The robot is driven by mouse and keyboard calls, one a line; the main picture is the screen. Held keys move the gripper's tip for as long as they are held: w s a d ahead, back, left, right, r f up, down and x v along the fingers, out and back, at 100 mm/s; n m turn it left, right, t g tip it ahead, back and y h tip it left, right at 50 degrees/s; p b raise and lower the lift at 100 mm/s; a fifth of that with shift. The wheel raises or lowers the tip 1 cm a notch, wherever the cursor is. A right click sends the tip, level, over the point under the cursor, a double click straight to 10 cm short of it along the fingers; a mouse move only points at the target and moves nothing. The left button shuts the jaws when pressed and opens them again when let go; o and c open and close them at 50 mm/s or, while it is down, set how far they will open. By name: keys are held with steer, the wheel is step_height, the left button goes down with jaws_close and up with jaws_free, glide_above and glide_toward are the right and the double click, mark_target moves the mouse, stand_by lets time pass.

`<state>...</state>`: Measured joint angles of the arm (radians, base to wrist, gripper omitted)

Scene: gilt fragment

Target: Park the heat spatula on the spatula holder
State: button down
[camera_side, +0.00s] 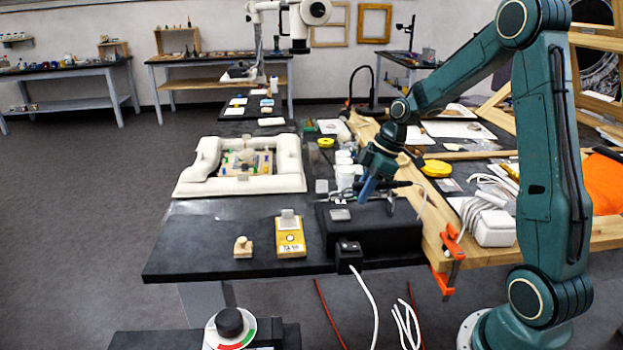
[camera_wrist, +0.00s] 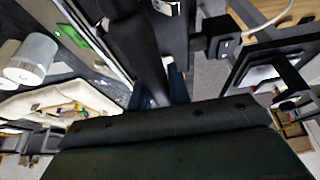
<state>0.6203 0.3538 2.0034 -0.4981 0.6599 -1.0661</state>
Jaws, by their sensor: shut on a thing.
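My gripper (camera_side: 367,188) hangs just above the rear of the black box (camera_side: 375,235) on the dark bench. It is shut on the heat spatula, whose dark handle (camera_side: 398,184) sticks out to the right of the fingers with a pale cord hanging from its end. In the wrist view the thick black handle (camera_wrist: 138,48) runs down between the blue fingers (camera_wrist: 160,92). The spatula's tip is not clear in either view. Thin metal parts (camera_side: 384,198), perhaps the spatula holder, show close under the gripper; I cannot tell whether the spatula touches them.
A white padded ring (camera_side: 190,182) surrounds the ornate fragment (camera_side: 248,163) at left. White cups (camera_side: 345,176) stand close behind my gripper. A yellow device (camera_side: 290,240) and a small wooden piece (camera_side: 243,247) lie at the front. An orange clamp (camera_side: 451,255) grips the wooden edge at right.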

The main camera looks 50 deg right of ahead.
mark_target(362, 182)
steer(key=shift+f, duration=1.45)
steer(key=shift+f, duration=0.15)
steer(key=c, duration=1.6)
jaws_free()
steer(key=o, duration=0.5)
steer(key=shift+r, duration=3.55)
